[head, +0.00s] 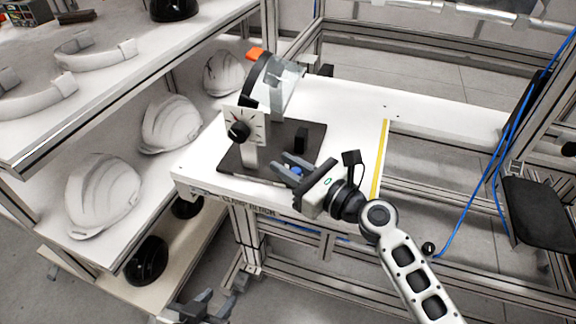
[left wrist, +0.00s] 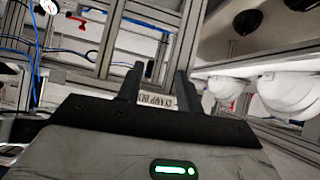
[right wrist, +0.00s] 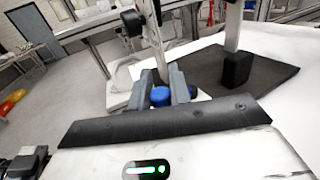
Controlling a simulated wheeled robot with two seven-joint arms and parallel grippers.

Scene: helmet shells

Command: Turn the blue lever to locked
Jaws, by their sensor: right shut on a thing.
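The blue lever (head: 296,171) shows only as a small blue piece between the fingers of my right gripper (head: 281,162), at the front right of a dark base plate (head: 236,160). In the right wrist view its round blue end (right wrist: 160,96) sits between the two fingers, and my right gripper (right wrist: 164,88) is shut on it. The rest of the lever is hidden, and I cannot tell its angle. My left gripper (head: 205,303) is open and empty, low in front of the table; its parted fingers also show in the left wrist view (left wrist: 158,88).
The plate carries a dial (head: 248,118) with a black knob, a clear curved visor (head: 284,88) and a black block (head: 302,138). The white table (head: 345,115) is clear behind and to the right. White helmet shells (head: 103,195) stand on the left shelf.

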